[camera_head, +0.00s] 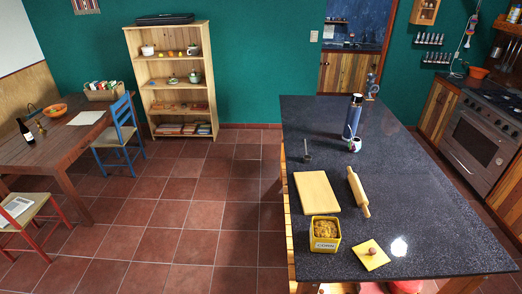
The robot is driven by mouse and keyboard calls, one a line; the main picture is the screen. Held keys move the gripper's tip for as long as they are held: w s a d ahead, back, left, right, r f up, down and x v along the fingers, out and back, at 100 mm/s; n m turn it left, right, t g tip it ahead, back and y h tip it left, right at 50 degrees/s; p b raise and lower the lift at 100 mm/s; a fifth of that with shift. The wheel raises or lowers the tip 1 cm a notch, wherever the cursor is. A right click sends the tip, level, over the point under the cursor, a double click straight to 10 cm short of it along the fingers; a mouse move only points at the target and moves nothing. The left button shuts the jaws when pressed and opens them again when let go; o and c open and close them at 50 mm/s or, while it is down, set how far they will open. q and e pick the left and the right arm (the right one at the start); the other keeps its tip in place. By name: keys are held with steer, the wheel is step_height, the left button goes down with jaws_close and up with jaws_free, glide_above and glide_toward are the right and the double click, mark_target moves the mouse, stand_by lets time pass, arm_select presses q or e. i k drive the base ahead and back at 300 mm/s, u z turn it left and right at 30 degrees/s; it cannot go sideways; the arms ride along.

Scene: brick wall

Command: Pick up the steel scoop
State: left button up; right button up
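A small dark metallic item (306,155) with a thin upright handle stands on the dark kitchen island (430,215), near its left edge and behind the cutting board. It looks like the steel scoop, but it is too small to be certain. Neither of my grippers is in the head view.
On the island are a cutting board (317,192), a rolling pin (358,192), a filled yellow canister (325,242), its yellow lid (371,257), a mug (354,145) and a tall blue bottle (352,120). The island's right side is clear. Open tiled floor (190,215) lies left.

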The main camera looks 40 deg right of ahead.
mark_target(308, 158)
steer(key=u, duration=0.15)
steer(key=i, duration=1.05)
steer(key=z, duration=0.7)
steer(key=i, duration=0.8)
steer(key=z, duration=0.75)
